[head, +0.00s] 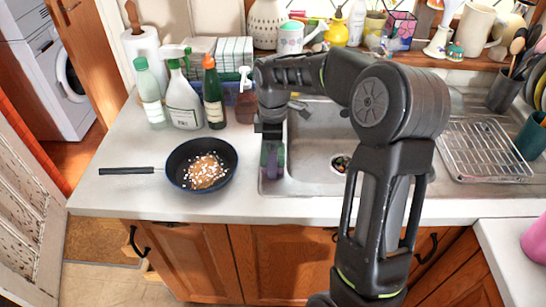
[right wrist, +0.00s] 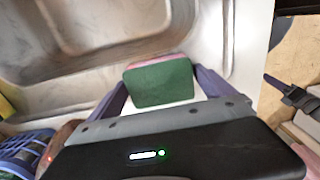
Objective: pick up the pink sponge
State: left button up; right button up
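The sponge (head: 272,157) has a green face and a pink to purple layer. In the head view it is by the left edge of the sink, partly hidden by my right gripper (head: 271,150). In the right wrist view the green face of the sponge (right wrist: 160,83) points at the camera, with a thin pink edge along its top. The purple-grey fingertips of my right gripper (right wrist: 160,76) lie along its two sides. I cannot tell whether they press on it or only stand around it. My left gripper is not in view.
A black pan (head: 180,178) with food stands on the counter left of the sink (head: 316,160). Several bottles, such as a white spray bottle (head: 183,105) and a green bottle (head: 213,98), stand behind it. A wire rack (head: 484,150) is at the right.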

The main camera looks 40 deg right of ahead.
jog(key=c, duration=1.2)
notch_tip(320, 180, up, 10)
jog(key=shift+r+b, duration=0.1)
jog(key=shift+b, duration=0.35)
